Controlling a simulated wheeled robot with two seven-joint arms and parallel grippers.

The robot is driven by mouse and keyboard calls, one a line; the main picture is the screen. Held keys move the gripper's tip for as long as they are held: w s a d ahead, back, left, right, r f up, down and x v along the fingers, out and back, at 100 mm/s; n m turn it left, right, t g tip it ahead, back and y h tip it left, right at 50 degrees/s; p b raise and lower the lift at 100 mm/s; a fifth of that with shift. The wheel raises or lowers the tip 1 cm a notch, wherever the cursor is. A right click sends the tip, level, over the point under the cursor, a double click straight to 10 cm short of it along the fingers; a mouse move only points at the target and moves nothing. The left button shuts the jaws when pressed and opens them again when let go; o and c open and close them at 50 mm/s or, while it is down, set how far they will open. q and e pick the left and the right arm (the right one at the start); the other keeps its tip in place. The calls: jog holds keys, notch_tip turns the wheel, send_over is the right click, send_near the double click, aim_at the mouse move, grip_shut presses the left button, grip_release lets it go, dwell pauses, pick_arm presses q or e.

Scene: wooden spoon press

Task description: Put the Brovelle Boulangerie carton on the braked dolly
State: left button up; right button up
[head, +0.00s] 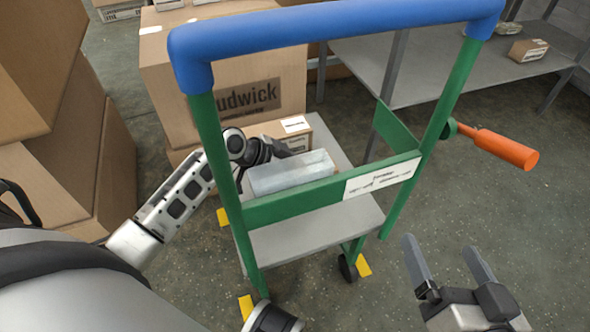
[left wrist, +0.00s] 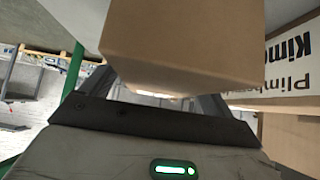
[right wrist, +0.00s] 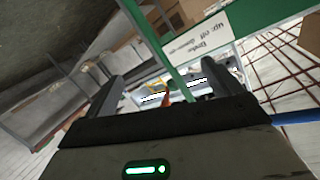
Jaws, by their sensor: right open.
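The dolly (head: 274,240) has a grey deck, a green frame and a blue push bar. A small brown carton (head: 299,143) with a white label is at its far side; the print is too small to read, so I cannot confirm the Brovelle Boulangerie name. My left gripper (head: 277,148) is at this carton, partly hidden by it. In the left wrist view, a plain brown carton (left wrist: 180,45) covers part of the fingers, which stand apart; I cannot tell whether they clamp it. My right gripper (head: 448,262) is open and empty, right of the dolly.
A silvery block (head: 291,173) lies on the deck, close to the left gripper. An orange lever (head: 507,150) sticks out from the dolly's right post. A large carton (head: 225,85) stands behind, stacked cartons (head: 75,150) at left. A grey shelf (head: 430,72) is behind right.

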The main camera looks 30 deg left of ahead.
pick_arm(q)
jog(key=shift+s+a+r, duration=0.15)
jog(key=shift+r, duration=0.05)
jog(key=p+v, duration=0.4)
jog(key=v, duration=0.6)
jog(key=shift+s+a+r, duration=0.1)
jog(key=shift+s+r, duration=0.05)
jog(key=shift+r, duration=0.05)
jog(key=shift+s+a+r, duration=0.2)
jog(key=shift+s+r, duration=0.05)
jog(key=shift+r, duration=0.05)
pick_arm(e)
jog(key=shift+d+f+n+g+h, duration=0.5)
jog(key=shift+d+f+g+h, duration=0.15)
jog(key=shift+f+h, duration=0.15)
